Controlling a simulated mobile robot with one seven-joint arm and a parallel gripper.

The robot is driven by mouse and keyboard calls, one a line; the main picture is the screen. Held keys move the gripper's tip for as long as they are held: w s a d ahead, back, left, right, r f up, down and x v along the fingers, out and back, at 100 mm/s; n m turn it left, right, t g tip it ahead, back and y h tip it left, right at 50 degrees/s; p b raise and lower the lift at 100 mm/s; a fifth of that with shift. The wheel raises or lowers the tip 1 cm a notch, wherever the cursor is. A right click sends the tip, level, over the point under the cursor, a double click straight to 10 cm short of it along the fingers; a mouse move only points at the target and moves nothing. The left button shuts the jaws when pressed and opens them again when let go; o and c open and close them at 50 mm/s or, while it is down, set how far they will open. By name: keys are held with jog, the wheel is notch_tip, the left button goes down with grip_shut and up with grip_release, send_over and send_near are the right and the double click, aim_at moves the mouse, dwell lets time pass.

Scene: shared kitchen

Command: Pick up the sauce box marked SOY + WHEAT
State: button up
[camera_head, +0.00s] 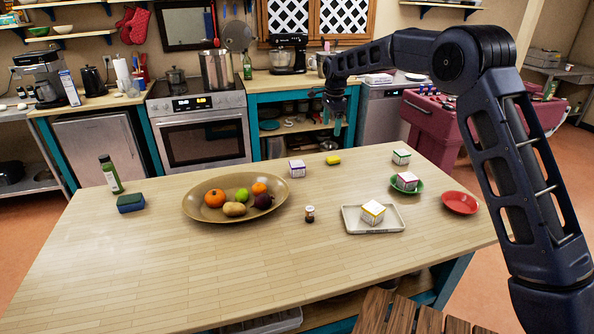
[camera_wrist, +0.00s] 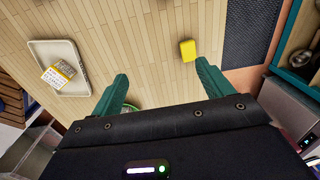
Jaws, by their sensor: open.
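Several small white sauce boxes are on the wooden table. One box (camera_head: 372,212) with yellow marking sits on the pale tray (camera_head: 388,228). Another box (camera_head: 406,181) rests in the green dish (camera_head: 419,190). A box (camera_head: 401,157) with green edging stands behind that dish. My gripper (camera_head: 337,124) is open and empty, high above the table's far side. In the wrist view the tray box (camera_wrist: 58,73) lies left of my green fingers (camera_wrist: 161,84); the other boxes are not visible there.
A yellow sponge (camera_head: 333,160) lies near the far edge. A green bottle (camera_head: 110,175) and blue block (camera_head: 131,203) are left. The near table is clear.

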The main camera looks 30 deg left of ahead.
jog(key=m, duration=0.1)
send_over(297, 163)
jog(key=shift+h, duration=0.3)
notch_tip(297, 163, down, 9)
jog(key=shift+s+a+f, duration=0.1)
notch_tip(297, 163, down, 5)
jog(key=shift+f, duration=0.2)
jog(key=shift+d+f, duration=0.2)
jog(key=shift+f, duration=2.5)
jog(key=c, duration=1.1)
jog(key=shift+c, duration=0.2)
jog(key=shift+r, duration=0.15)
